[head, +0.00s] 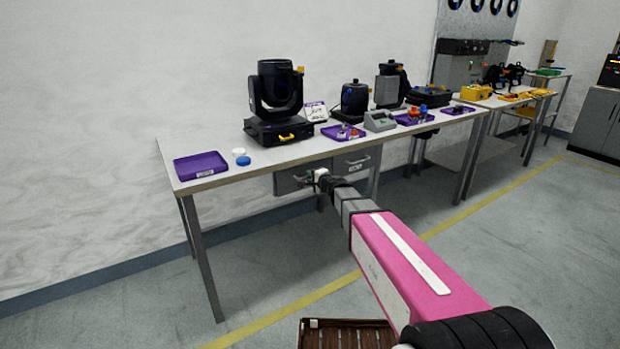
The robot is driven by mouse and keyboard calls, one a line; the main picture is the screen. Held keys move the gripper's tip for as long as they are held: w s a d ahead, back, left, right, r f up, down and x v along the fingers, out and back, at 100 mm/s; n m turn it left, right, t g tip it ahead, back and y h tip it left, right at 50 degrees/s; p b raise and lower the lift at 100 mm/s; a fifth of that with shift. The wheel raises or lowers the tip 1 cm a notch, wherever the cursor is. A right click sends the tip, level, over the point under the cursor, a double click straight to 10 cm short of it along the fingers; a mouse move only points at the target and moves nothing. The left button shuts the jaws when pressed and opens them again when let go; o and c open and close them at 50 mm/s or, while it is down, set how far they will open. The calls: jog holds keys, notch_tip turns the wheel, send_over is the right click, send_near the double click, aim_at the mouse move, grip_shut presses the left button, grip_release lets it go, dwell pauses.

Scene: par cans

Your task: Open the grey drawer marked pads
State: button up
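Two grey drawer fronts hang under the long table. The right drawer (345,170) has a bar handle and a small label too small to read. The left drawer (287,182) is partly hidden behind my gripper, and I cannot read any label on it. I cannot tell which is marked pads. Both look closed. My gripper (312,177) is at the end of my outstretched arm, in front of the left drawer near its right side. It is too small to tell whether its fingers are open or touch a handle.
The table (240,172) carries a purple tray (201,166), a blue lid (243,161), a black moving-head light (276,100) and several other items. Table legs (200,255) stand to the left. A brown slatted box (345,335) is low at the front. The floor between is clear.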

jog(key=shift+x, duration=1.05)
grip_shut()
jog(key=shift+s+d, duration=0.1)
jog(key=shift+s, duration=0.05)
